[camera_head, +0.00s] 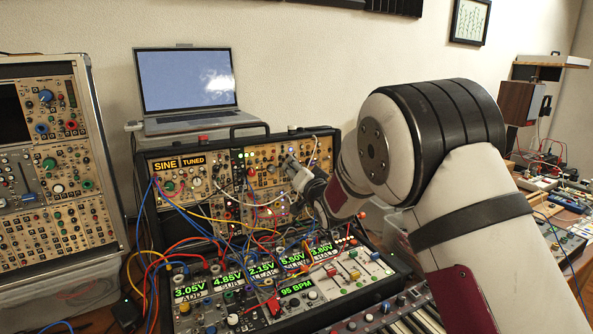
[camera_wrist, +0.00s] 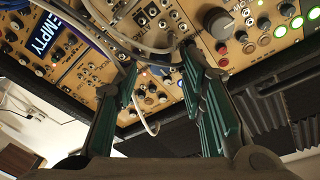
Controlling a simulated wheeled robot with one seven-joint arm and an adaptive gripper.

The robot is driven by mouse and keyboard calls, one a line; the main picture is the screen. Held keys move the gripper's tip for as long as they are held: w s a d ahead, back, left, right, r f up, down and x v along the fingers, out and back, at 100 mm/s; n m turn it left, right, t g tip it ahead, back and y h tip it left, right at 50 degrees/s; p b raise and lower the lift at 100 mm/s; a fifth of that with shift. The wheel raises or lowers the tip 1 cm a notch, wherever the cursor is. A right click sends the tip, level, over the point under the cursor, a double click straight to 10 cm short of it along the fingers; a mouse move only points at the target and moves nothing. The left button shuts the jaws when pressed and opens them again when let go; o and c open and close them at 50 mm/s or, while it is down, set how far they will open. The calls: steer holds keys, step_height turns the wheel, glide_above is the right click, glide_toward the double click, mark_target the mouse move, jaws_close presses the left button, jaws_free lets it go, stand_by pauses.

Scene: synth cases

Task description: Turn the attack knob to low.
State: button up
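The attack knob is on the tan upper panel (camera_head: 215,188) of the open synth case. My gripper (camera_head: 293,168) is close to the right part of the upper panel. In the wrist view my gripper (camera_wrist: 160,62) has its green-padded fingers well apart, with panel, small dark knobs and a pale cable seen between them. Nothing is held.
Patch cables (camera_head: 215,225) hang thickly over the case's left and middle. A thick grey cable (camera_wrist: 150,45) crosses near the fingertips. A large grey knob (camera_wrist: 217,22) and lit green buttons (camera_wrist: 280,31) lie right of the fingers. A laptop (camera_head: 187,85) stands behind; a keyboard (camera_head: 415,322) is in front.

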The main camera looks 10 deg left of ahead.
steer(key=shift+w+a, duration=0.25)
steer(key=shift+w, duration=0.2)
jaws_close()
steer(key=shift+f+n+b, duration=0.1)
steer(key=shift+n+b, duration=0.3)
steer(key=shift+b, duration=0.15)
steer(key=n+y+b, duration=0.1)
steer(key=n+b, duration=0.3)
steer(key=n, duration=0.2)
steer(key=n+g+y+b, duration=0.1)
steer(key=n+b, duration=0.4)
steer(key=n, duration=0.2)
steer(key=n+g+y+b, duration=0.1)
steer(key=n+b, duration=0.4)
steer(key=n, duration=0.1)
steer(key=shift+w+d, duration=0.1)
steer(key=shift+d, duration=0.1)
steer(key=shift+n, duration=0.5)
